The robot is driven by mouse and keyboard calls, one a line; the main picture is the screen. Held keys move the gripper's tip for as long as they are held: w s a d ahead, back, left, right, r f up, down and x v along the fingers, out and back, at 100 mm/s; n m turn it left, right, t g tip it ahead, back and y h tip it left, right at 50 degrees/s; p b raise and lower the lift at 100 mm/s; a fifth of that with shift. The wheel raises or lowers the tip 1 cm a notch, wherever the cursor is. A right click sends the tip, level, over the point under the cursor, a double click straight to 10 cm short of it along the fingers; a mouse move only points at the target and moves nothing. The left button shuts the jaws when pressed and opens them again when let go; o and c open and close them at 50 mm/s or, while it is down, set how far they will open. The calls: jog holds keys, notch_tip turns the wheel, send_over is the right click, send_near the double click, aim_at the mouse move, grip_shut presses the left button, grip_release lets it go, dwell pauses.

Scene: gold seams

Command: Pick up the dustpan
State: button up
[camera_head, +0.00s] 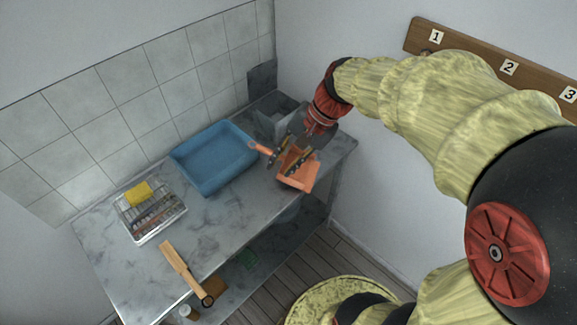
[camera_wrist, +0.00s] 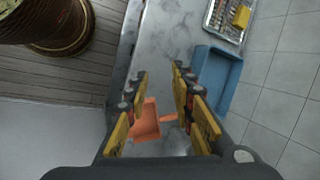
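The orange dustpan (camera_head: 300,176) lies on the grey marble counter near its right end. Its handle (camera_head: 260,147) points left toward the blue basin. My gripper (camera_head: 284,161) is over the dustpan in the head view, with its fingers spread and hiding part of it. The dustpan (camera_wrist: 145,122) shows beyond the fingers there, partly hidden by the left one. I cannot tell the exact height of the fingers above it.
The blue basin (camera_head: 213,160) stands left of the dustpan. A wire rack (camera_head: 151,222) with a yellow sponge (camera_head: 138,193) and a wooden-handled tool (camera_head: 183,270) are further left. A grey bin (camera_head: 275,120) stands at the back. A numbered rail (camera_head: 484,57) is on the wall.

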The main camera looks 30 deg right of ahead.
jog(key=w+d+f+m+t+y+b, duration=0.1)
jog(key=w+d+f+m+t, duration=0.1)
jog(key=w+d+f+m, duration=0.3)
jog(key=w+d+f+m+t+y+b, duration=0.1)
jog(key=w+d+f+m, duration=0.4)
jog(key=d+f, duration=0.5)
jog(key=w+d+f+m+t+y+b, duration=0.1)
jog(key=w+d+f+m+t+y, duration=0.1)
jog(key=w+d+f+m+t, duration=0.2)
jog(key=shift+w+d+f+m+y, duration=0.15)
jog(key=shift+w+d+f+m, duration=0.1)
jog(key=shift+d+f+m, duration=0.35)
jog(key=shift+w+d+f+m+y, duration=0.1)
jog(key=shift+w+d+f+m, duration=0.2)
jog(key=shift+d+f+m, duration=0.25)
jog(key=shift+w+d+f+m+y, duration=0.15)
jog(key=shift+w+d+f+m, duration=0.15)
jog(key=shift+d+f, duration=0.35)
jog(key=shift+d, duration=0.2)
jog(key=x, duration=0.2)
jog(key=b+x, duration=0.1)
jog(key=x, duration=0.1)
jog(key=b+x, duration=0.1)
jog(key=x, duration=0.1)
jog(key=shift+w+d+f, duration=0.2)
jog(key=shift+w+f, duration=0.1)
jog(key=shift+f, duration=0.15)
jog(key=shift+w+a+b, duration=0.3)
jog(key=shift+c, duration=0.7)
jog(key=c, duration=0.4)
